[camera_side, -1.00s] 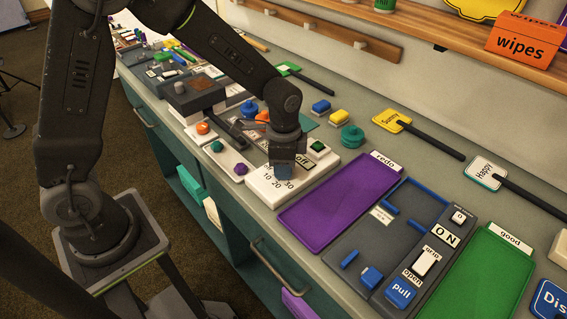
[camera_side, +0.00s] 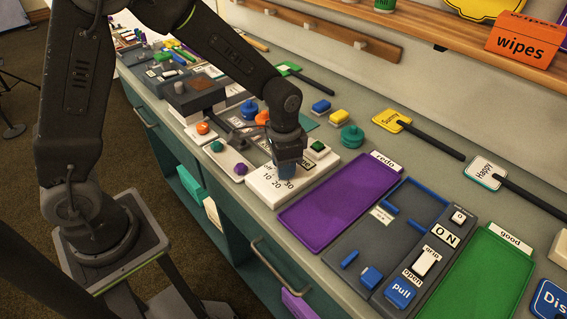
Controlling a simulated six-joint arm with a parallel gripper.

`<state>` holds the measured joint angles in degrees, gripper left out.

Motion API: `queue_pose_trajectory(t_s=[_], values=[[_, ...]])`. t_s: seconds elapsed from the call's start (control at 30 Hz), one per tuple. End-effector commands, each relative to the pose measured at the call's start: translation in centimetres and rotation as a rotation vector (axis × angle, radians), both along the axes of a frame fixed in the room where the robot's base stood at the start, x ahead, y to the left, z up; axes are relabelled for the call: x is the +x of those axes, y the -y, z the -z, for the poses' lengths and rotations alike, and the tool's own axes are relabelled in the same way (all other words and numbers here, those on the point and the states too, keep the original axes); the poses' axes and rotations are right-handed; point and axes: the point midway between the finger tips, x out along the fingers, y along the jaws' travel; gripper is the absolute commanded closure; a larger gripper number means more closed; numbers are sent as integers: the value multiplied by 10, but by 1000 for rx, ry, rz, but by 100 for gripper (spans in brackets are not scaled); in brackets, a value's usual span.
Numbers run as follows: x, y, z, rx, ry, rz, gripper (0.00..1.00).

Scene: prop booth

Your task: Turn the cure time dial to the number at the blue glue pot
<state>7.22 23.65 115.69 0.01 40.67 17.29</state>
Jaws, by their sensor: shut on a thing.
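The cure time dial unit is a white box (camera_side: 268,191) with the numbers 10, 20 and 30 showing on its top. My gripper (camera_side: 287,168) points down over the box and is shut on a blue knob (camera_side: 288,170), which is mostly hidden by the fingers. The pointer of the knob and any other numbers are hidden. A blue pot (camera_side: 249,109) stands on the bench behind and left of my gripper. A number at it cannot be read. An orange pot (camera_side: 262,118) stands close to it, and a green pot (camera_side: 352,136) stands at the right.
A green button (camera_side: 318,147) sits on the box's far right part. A purple tray (camera_side: 335,205) lies just right of the box. A white panel with purple and teal knobs (camera_side: 240,169) is at the left. Blue and yellow blocks (camera_side: 339,117) lie behind.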

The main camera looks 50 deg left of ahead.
Motion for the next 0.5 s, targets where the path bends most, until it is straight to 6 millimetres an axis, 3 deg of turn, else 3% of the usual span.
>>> queue_pose_trajectory(t_s=[0.5], values=[[0,0,-1,0,1,-398,92]])
